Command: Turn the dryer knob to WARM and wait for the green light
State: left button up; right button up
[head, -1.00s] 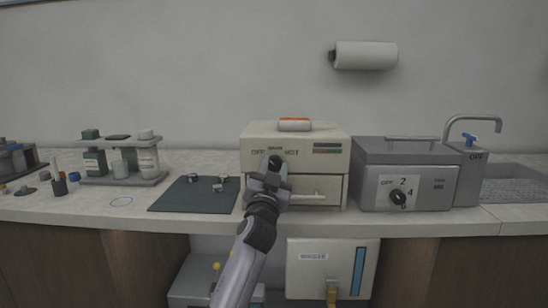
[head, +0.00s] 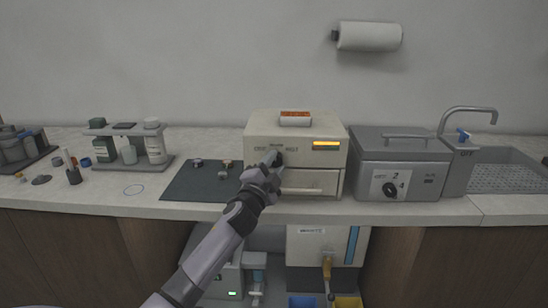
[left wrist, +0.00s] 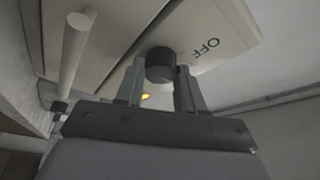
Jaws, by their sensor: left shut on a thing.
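The cream dryer (head: 262,130) stands on the counter in the middle of the head view. An amber light (head: 327,146) glows at the upper right of its front; no green shows lit on that panel. My left gripper (head: 274,165) is at the dryer front, shut on the dark dryer knob, which it mostly hides in the head view. In the left wrist view the black knob (left wrist: 160,64) sits between the fingertips, with OFF printed beside it. The knob's exact setting is too small to read. My right gripper is not in view.
A grey bath (head: 412,172) with its own black knob stands close to the right of the dryer. A dark mat (head: 190,188) with small pieces lies to the left. Below the counter, a unit shows a small green light (head: 232,293).

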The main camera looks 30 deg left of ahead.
pick_arm(q)
jog(key=shift+m, duration=0.3)
jog(key=o, duration=1)
jog(key=shift+o, duration=0.2)
jog(key=shift+s, duration=0.1)
jog(key=v, duration=0.7)
